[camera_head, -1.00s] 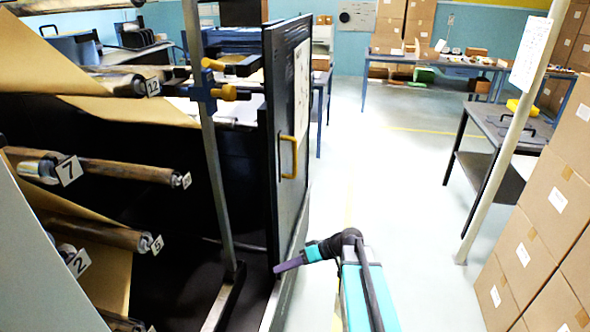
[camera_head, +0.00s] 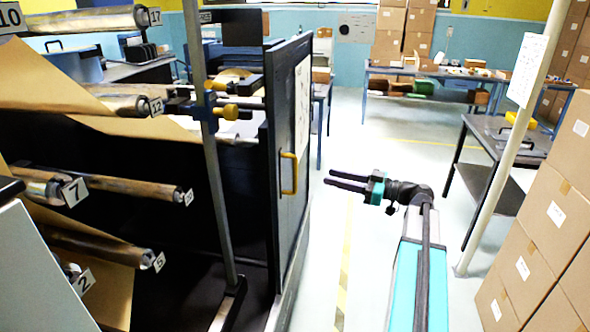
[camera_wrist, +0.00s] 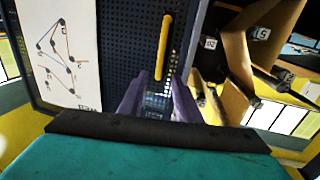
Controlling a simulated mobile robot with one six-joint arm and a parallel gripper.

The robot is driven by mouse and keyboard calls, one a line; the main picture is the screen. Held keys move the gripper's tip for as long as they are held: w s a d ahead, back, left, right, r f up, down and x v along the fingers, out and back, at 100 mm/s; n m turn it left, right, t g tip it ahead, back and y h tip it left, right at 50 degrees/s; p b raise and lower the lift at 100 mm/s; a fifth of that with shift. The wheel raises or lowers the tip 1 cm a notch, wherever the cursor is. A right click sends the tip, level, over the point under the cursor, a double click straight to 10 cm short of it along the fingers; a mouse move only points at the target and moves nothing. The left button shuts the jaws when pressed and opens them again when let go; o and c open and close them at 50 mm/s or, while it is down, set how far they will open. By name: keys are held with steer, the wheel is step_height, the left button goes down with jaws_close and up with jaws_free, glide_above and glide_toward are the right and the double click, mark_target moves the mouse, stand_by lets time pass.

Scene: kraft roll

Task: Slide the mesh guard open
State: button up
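The mesh guard (camera_head: 292,140) is a dark, upright framed panel at the front end of the roll machine in the head view. It bears a white sheet and a yellow upright handle (camera_head: 289,173). My gripper (camera_head: 331,178) is right of the handle at about its height, fingers pointing left, with a gap between. In the wrist view, the perforated guard (camera_wrist: 113,45) fills the upper middle, and the handle (camera_wrist: 163,47) stands ahead between my two purple fingers. My gripper (camera_wrist: 158,88) is open and empty. The handle's lower end is near the fingertips in that picture.
Numbered rolls with brown paper (camera_head: 120,185) and a grey post (camera_head: 215,160) are left of the guard. Stacked cartons (camera_head: 530,240), a pale pole (camera_head: 500,170) and a dark table (camera_head: 505,140) stand at right. The floor aisle (camera_head: 375,140) between is clear.

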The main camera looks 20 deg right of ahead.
steer(key=shift+w+a, duration=0.1)
steer(key=p, duration=0.4)
glide_above(295, 189)
steer(key=shift+w, duration=0.35)
steer(key=shift+c, duration=0.3)
jaws_close()
